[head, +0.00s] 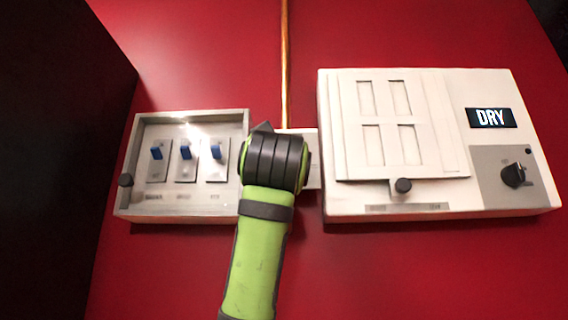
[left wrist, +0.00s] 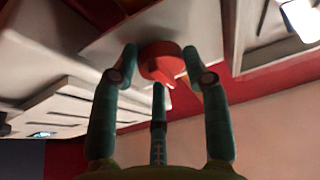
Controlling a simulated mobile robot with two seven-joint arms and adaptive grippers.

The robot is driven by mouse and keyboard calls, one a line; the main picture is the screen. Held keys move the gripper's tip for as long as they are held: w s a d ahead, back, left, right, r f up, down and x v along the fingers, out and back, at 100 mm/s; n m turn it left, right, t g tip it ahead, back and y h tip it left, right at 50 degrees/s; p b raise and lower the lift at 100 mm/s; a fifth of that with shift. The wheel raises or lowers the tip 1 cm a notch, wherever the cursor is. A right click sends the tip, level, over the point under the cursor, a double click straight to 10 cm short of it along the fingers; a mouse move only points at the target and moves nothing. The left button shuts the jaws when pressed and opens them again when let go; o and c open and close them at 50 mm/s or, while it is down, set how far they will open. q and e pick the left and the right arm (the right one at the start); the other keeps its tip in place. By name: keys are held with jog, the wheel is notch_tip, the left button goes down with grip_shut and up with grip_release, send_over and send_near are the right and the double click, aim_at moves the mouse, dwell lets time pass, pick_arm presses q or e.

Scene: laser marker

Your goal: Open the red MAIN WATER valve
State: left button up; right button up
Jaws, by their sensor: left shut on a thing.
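The red valve knob (left wrist: 158,58) shows in the left wrist view, on a pale plate. It is round with a small pointed tab. My left gripper (left wrist: 161,66) is shut on it, with a finger on each side and another finger below. In the head view my green and black left arm covers the valve and the fingers. Only part of the white valve plate (head: 313,160) shows behind my arm. My right gripper is in neither view.
Left of my arm is a grey box (head: 190,210) with several blue switches. On the right is a white panel (head: 345,205) with a slotted cover, a black knob (head: 513,175) and a display (head: 491,118) reading DRY. A copper pipe (head: 285,70) runs upward on the red surface.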

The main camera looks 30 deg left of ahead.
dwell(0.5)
pick_arm(q)
jog(key=o, duration=1.1)
jog(key=shift+a, duration=0.1)
jog(key=shift+w+a, duration=0.1)
jog(key=shift+w, duration=0.1)
jog(key=shift+s, duration=0.1)
jog(key=v, duration=1.2)
